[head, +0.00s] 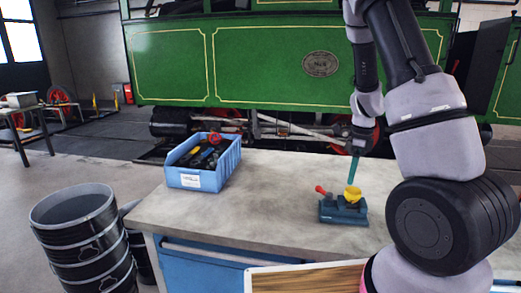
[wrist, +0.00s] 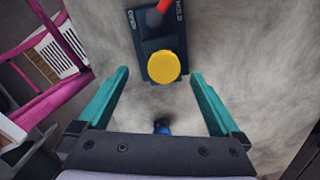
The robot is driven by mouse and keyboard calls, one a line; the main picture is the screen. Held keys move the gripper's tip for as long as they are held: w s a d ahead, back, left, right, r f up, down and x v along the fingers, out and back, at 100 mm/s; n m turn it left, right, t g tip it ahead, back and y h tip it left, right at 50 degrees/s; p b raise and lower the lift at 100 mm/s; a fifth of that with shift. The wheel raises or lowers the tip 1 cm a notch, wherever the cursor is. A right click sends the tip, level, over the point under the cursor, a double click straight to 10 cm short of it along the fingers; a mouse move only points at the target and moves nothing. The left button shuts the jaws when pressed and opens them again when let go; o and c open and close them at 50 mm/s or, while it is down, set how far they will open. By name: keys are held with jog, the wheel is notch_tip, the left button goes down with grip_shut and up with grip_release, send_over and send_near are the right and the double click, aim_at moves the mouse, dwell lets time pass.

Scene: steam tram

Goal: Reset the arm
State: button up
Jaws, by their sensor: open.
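My gripper (head: 354,168) hangs over the workbench, pointing down, above a small dark blue-teal device (head: 343,213). The device has a red-tipped lever (head: 321,190) leaning left and a round yellow knob or cap (head: 352,193) on top. In the wrist view, my gripper (wrist: 159,73) has its two teal fingers spread wide, with nothing held. The yellow cap (wrist: 164,67) shows between the fingertips, apart from both. The red lever (wrist: 163,6) is cut off at the top edge. Small lettering on the device is hard to read.
A blue bin (head: 204,162) with mixed tools stands at the left of the grey workbench (head: 270,190). Black buckets (head: 80,225) stand on the floor at the left. A green tram (head: 260,60) is behind. The bench between bin and device is clear.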

jog(key=s+a+r+n+t+y, duration=0.1)
jog(key=s+a+r+n+t, duration=0.25)
jog(key=r, duration=0.55)
jog(key=s+a+r+n+y, duration=0.25)
jog(key=a+r+n, duration=0.3)
jog(key=r, duration=0.45)
jog(key=s+a+r+n+t+h, duration=0.2)
jog(key=s+a+r+n+t, duration=0.1)
jog(key=s+r+n, duration=0.8)
jog(key=shift+s, duration=1.25)
